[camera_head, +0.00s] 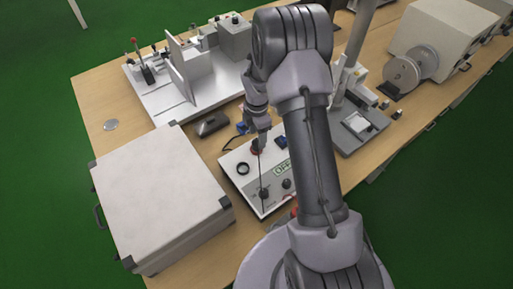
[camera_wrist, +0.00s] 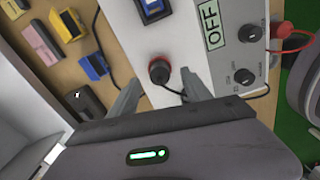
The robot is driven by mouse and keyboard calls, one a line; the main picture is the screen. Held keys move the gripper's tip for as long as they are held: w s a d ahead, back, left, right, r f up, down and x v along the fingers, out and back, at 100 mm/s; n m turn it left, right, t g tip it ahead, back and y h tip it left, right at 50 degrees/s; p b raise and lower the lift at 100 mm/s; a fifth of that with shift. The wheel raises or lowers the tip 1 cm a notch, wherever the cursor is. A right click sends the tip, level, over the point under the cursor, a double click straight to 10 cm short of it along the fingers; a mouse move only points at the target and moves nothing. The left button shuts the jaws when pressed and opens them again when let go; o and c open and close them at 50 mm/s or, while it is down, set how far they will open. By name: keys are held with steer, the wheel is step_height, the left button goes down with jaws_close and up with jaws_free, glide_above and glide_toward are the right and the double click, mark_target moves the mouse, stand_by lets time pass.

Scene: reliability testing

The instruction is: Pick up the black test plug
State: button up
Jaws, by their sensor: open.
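The black test plug (camera_wrist: 159,72) is a round black cap with a red ring around its base. It stands on the white face of the test box (camera_wrist: 165,35), and a black cable runs from it to the right. My gripper (camera_wrist: 160,77) is open, with one finger on each side of the plug in the wrist view. I cannot tell how far above the plug the fingertips are. In the head view my gripper (camera_head: 258,141) is over the back part of the test box (camera_head: 232,158). There the plug is mostly hidden by the gripper.
The box has an OFF label (camera_wrist: 211,22), black knobs (camera_wrist: 250,32), a blue switch (camera_wrist: 150,8) and a red plug (camera_wrist: 278,29). A large white case (camera_head: 160,195) stands close on the left. A dark device (camera_head: 212,124) and a grey metal fixture (camera_head: 190,75) lie behind.

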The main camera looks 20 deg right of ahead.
mark_target(256, 141)
steer(key=f, duration=0.2)
steer(key=f+b, duration=0.1)
steer(key=f, duration=0.1)
steer(key=shift+a+f, duration=0.2)
steer(key=shift+f, duration=0.15)
steer(key=shift+r, duration=0.15)
jaws_close()
